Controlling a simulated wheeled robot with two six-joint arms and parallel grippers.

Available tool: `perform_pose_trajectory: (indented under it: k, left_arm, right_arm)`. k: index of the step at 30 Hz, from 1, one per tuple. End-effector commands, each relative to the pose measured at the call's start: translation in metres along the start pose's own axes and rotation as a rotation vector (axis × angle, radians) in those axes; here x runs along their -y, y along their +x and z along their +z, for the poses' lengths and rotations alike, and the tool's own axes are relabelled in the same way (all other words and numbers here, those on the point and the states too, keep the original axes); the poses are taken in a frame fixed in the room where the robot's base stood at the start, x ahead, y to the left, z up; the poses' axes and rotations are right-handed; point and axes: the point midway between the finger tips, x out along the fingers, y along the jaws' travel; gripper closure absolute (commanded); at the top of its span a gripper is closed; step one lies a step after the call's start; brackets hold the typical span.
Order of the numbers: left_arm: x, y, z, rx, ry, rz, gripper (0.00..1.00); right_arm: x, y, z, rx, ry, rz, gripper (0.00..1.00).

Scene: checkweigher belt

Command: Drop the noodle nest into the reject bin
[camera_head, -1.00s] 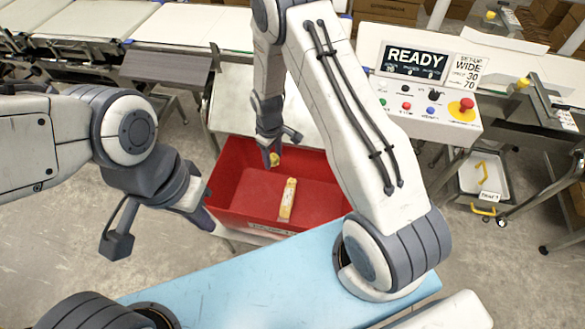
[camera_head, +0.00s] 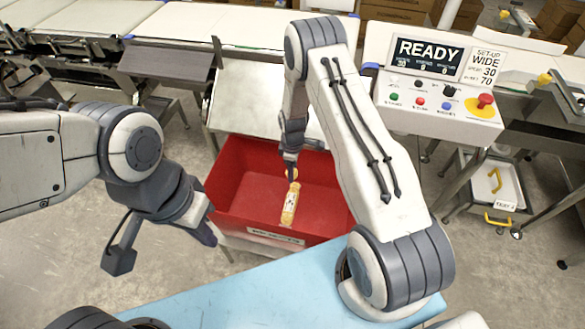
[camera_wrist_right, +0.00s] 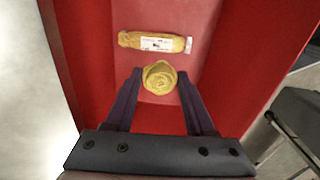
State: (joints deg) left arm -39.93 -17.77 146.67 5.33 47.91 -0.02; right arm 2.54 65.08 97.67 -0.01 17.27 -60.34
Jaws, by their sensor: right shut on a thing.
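The noodle nest (camera_wrist_right: 160,77) is a round yellow coil between the fingertips of my right gripper (camera_wrist_right: 158,90) in the right wrist view. My right gripper (camera_head: 291,168) is shut on it, over the inside of the red reject bin (camera_head: 235,190). In the head view the nest (camera_head: 292,174) is small and partly covered by the fingers. I cannot tell its exact height above the bin floor. My left gripper (camera_head: 205,234) is off to the left of the bin, and its fingers are too unclear to judge.
A yellow packet with a white label (camera_head: 290,204) lies on the bin floor, beside the nest in the wrist view. A light blue surface (camera_head: 250,298) is in front of the bin. A control panel (camera_head: 438,103) with a READY screen stands at the right.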

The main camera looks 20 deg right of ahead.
Motion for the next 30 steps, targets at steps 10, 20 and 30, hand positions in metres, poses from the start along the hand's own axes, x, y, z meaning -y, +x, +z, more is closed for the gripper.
perform_pose_trajectory:
  k: [10,20,30]
  left_arm:
    - [0.0,0.005,0.0,0.0,0.0,0.0,1.0]
    - [0.0,0.005,0.0,0.0,0.0,0.0,1.0]
    - [0.0,0.006,0.0,0.0,0.0,0.0,1.0]
  right_arm:
    - [0.0,0.007,0.0,0.0,0.0,0.001,0.98]
    - [0.0,0.007,0.0,0.0,0.001,0.001,0.1]
    - [-0.001,-0.026,-0.001,-0.002,0.001,0.004,0.1]
